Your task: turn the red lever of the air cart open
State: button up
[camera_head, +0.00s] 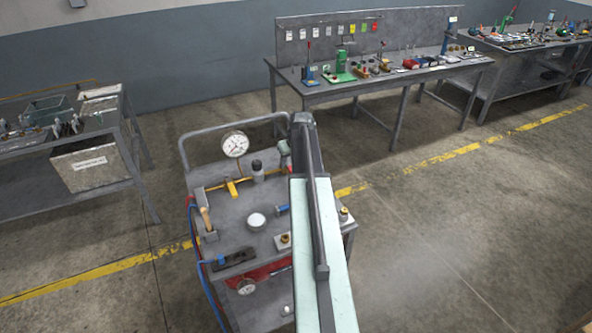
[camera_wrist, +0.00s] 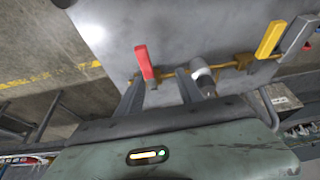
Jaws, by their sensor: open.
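The air cart (camera_head: 225,232) stands in front of me with a grey top. In the wrist view its red lever (camera_wrist: 145,62) rises from a brass pipe fitting on the grey top (camera_wrist: 190,25). My gripper (camera_wrist: 160,76) is open. The lever's near end appears between the two fingers, closer to the left finger; I cannot tell whether they touch. In the head view my arm hides the red lever and the gripper's fingers. A yellow lever (camera_wrist: 270,38) sits farther right on the pipe; it also shows in the head view (camera_head: 231,187).
A grey cylindrical fitting (camera_wrist: 203,75) stands close beside the right finger. A round gauge (camera_head: 235,144) and the cart's handle rail (camera_head: 215,129) rise at the back. A workbench (camera_head: 395,78) stands behind, a side table (camera_head: 130,140) at left. Floor at right is clear.

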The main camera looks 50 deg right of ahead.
jog(key=d+f+b, duration=0.1)
jog(key=f+b, duration=0.1)
jog(key=d+f+b, duration=0.1)
jog(key=f+b, duration=0.2)
jog(key=d+f+b, duration=0.1)
jog(key=f+b, duration=0.1)
jog(key=shift+w+d+f, duration=0.2)
jog(key=shift+w+f, duration=0.05)
jog(key=shift+w, duration=0.05)
jog(key=shift+r, duration=0.15)
grip_shut()
dwell(1.1)
